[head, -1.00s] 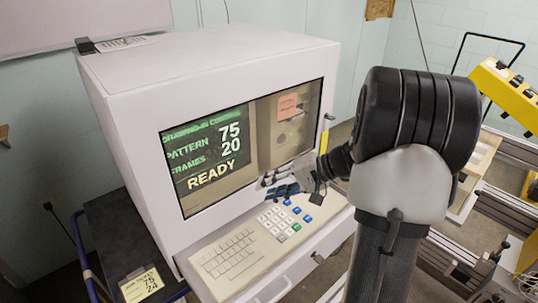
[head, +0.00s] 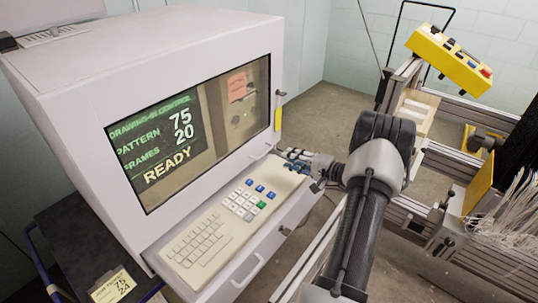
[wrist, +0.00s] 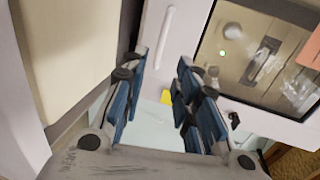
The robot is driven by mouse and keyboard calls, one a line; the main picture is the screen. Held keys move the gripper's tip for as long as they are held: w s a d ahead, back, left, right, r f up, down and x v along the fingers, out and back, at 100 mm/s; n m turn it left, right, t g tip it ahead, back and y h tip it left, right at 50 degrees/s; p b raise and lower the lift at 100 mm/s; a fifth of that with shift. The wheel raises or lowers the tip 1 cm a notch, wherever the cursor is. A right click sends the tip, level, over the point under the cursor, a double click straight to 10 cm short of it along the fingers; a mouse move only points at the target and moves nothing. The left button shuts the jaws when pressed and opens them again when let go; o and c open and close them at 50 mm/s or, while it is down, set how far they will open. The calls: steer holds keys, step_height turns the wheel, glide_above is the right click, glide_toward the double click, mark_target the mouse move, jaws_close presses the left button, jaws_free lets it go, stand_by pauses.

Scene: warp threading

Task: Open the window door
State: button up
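The window door (head: 190,130) is a pane in the front of a white cabinet (head: 150,60) and looks closed. A green "READY" display shows at its left and an orange note at its upper right. The pane also shows at upper right in the wrist view (wrist: 258,55). A pale bar handle (wrist: 165,38) runs along its lower edge. A latch with a yellow tag (head: 278,120) is at the right edge. My gripper (head: 298,158) is at the window's lower right corner. In the wrist view its blue-padded fingers (wrist: 160,85) are apart and empty, with the handle beyond them.
A keypad shelf (head: 225,222) juts out below the window, close to my gripper. A drawer handle (head: 247,270) sits below it. A metal frame (head: 435,220) with a yellow control box (head: 448,58) stands at right. Floor shows between cabinet and frame.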

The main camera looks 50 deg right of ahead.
steer(key=b+x, duration=0.1)
steer(key=x, duration=0.9)
steer(key=shift+w+b, duration=0.25)
steer(key=shift+b, duration=0.15)
steer(key=shift+c, duration=0.6)
jaws_close()
